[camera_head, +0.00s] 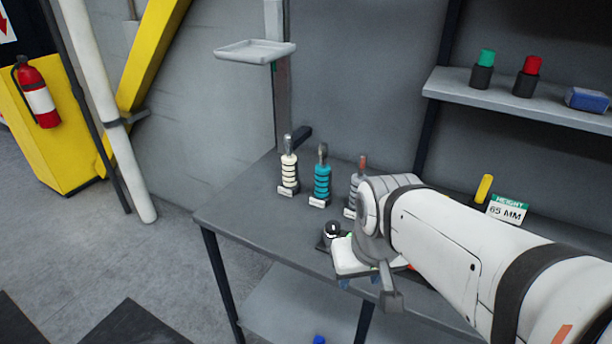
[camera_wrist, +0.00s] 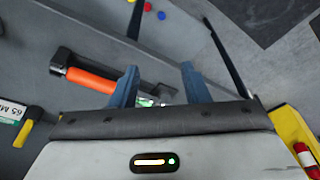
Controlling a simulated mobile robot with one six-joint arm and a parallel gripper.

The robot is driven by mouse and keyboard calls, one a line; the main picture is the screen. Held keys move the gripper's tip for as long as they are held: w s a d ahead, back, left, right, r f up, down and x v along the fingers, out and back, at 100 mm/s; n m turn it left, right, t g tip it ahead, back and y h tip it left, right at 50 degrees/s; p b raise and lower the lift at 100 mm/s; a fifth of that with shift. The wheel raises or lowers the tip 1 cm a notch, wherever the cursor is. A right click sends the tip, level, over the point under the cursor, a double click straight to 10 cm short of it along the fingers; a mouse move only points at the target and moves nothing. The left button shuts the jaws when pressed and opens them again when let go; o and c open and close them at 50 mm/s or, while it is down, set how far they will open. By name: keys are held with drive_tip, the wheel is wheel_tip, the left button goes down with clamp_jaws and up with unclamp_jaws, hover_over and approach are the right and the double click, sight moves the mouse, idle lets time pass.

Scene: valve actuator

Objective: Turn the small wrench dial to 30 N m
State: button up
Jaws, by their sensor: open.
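My gripper (camera_wrist: 158,72) is open, with its two blue fingers apart and nothing seen held between them. In the head view my gripper (camera_head: 360,282) hangs at the table's front edge, mostly behind my arm. In the wrist view, a tool with an orange grip (camera_wrist: 92,80) and a black end lies left of the fingers, probably the small wrench. A green and white part (camera_wrist: 148,100) shows between the fingers, partly hidden by the gripper body. No dial or number is readable. In the head view, a black round part (camera_head: 332,230) sits beside my wrist.
White (camera_head: 289,175), teal (camera_head: 321,182) and grey (camera_head: 355,190) ribbed uprights stand on the grey table (camera_head: 245,205). A "65 MM" height card (camera_head: 507,209) and a yellow handle (camera_head: 484,188) are at the right. The table's left end is clear.

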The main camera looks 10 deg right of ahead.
drive_tip(key=shift+o, duration=0.7)
drive_tip(key=shift+w+r+n, duration=0.1)
drive_tip(key=shift+w+n, duration=0.2)
drive_tip(key=shift+w, duration=0.05)
drive_tip(key=shift+o, duration=0.7)
drive_tip(key=w+r+n+g+h+b, duration=0.1)
drive_tip(key=w+n, duration=0.6)
drive_tip(key=w, duration=0.2)
drive_tip(key=shift+a+g+h, duration=0.3)
drive_tip(key=shift+a+g, duration=0.05)
drive_tip(key=shift+g, duration=0.05)
drive_tip(key=n+g+h+b, duration=0.1)
drive_tip(key=n+h+b, duration=0.15)
drive_tip(key=n, duration=0.65)
approach(332, 225)
drive_tip(key=shift+h, duration=0.25)
drive_tip(key=x, duration=0.8)
drive_tip(key=shift+a+f, duration=0.1)
drive_tip(key=shift+f, duration=0.15)
drive_tip(key=shift+c, duration=0.4)
drive_tip(key=c, duration=0.9)
